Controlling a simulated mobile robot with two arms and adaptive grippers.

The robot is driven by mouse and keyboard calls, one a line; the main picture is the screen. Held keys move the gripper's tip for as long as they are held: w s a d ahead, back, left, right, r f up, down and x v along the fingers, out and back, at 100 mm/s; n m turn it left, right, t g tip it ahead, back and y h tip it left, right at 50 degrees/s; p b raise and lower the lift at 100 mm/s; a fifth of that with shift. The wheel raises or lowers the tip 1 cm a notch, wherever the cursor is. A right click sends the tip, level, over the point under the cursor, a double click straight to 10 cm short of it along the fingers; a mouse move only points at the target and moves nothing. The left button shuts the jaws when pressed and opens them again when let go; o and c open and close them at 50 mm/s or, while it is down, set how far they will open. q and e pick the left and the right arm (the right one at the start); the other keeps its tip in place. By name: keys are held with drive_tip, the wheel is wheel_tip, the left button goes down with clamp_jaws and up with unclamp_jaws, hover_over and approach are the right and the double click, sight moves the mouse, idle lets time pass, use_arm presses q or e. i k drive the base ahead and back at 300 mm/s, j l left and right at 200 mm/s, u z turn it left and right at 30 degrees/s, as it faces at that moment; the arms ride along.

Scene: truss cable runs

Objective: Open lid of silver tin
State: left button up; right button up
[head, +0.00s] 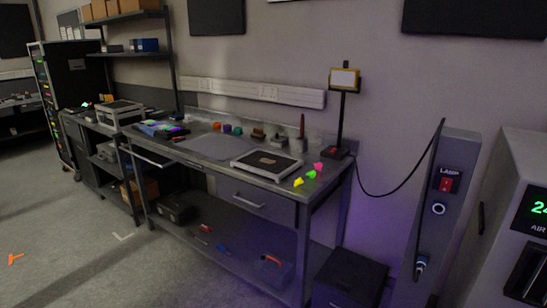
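I cannot clearly pick out the silver tin from this distance. A silver-grey box with a dark top (120,112) stands on the left bench. A flat, pale square piece with a dark inset (267,163) lies on the metal workbench (218,177). Which of these, if either, is the tin, I cannot tell. Neither of my grippers is in the head view.
Colourful small pieces (311,174) lie near the bench's right end, beside a lamp-like stand (343,108). A grey post labelled LAMP (440,225) and a cabinet with a green display (528,220) stand at right. An orange piece (15,259) lies on the open floor.

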sight(277, 138)
drive_tip(key=i+j+u, duration=0.2)
drive_tip(key=i+u, duration=0.25)
drive_tip(key=i+l+u, duration=0.1)
drive_tip(key=i+u, duration=0.35)
drive_tip(key=i, duration=0.25)
drive_tip(key=i+l+u, duration=0.2)
drive_tip(key=i+u, duration=0.3)
drive_tip(key=i+z, duration=0.15)
drive_tip(key=i, duration=0.35)
drive_tip(key=i+j+z, duration=0.15)
drive_tip(key=i, duration=0.35)
